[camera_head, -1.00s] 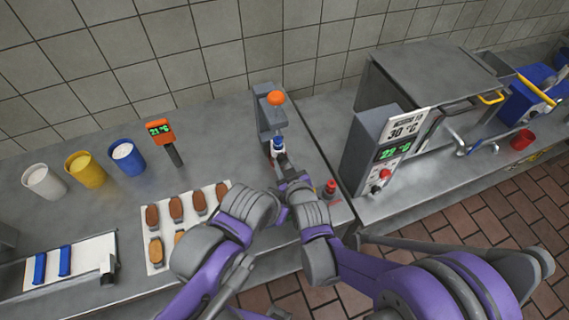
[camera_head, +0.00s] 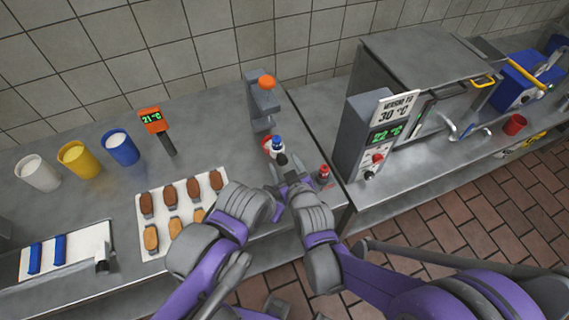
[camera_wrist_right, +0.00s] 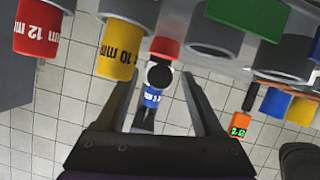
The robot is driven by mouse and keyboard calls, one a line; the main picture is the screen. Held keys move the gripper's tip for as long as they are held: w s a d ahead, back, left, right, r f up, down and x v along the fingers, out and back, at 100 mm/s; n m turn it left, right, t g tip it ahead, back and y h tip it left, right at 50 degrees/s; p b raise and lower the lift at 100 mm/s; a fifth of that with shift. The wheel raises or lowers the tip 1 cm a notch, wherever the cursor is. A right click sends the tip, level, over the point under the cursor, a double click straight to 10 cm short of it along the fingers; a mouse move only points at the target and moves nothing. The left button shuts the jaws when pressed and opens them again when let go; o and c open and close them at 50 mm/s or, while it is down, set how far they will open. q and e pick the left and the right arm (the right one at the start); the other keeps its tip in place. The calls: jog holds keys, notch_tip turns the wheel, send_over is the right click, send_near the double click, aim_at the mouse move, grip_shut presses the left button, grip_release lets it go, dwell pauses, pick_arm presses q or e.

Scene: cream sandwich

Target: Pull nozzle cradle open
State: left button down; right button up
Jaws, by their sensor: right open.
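The grey stand with an orange knob (camera_head: 262,105) stands upright at the back of the counter. In front of its base is the nozzle cradle area, with a blue-and-white nozzle piece (camera_head: 277,144) with a dark end, standing clear of the column. In the right wrist view this blue piece (camera_wrist_right: 151,97) and its round black end lie between my fingers, with a gap on each side. My right gripper (camera_head: 287,178) is open just in front of it.
A small red piece (camera_head: 324,173) stands close to my right gripper. In the wrist view, a red 12 mm cylinder (camera_wrist_right: 42,30) and yellow 10 mm cylinder (camera_wrist_right: 118,48) are near. A control box (camera_head: 362,140) stands to the right, a sandwich tray (camera_head: 218,181) to the left.

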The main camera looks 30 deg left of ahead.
jog(key=v, duration=1)
jog(key=shift+s+d, duration=0.25)
jog(key=shift+r, duration=0.1)
jog(key=w+d+f+m+h, duration=0.1)
jog(key=w+d+m+h, duration=0.15)
jog(key=d, duration=0.55)
jog(key=w+d+m+h, duration=0.1)
jog(key=d+m+h, duration=0.2)
jog(key=d, duration=0.5)
jog(key=s+d+m+g+h, duration=0.2)
jog(key=s+d+m, duration=0.1)
jog(key=d, duration=0.5)
jog(key=s+d+m+g+h, duration=0.2)
jog(key=s+d, duration=0.3)
jog(key=d, duration=0.3)
jog(key=shift+s+d+m, duration=0.2)
jog(key=shift+s+m, duration=0.1)
jog(key=shift+m, duration=0.15)
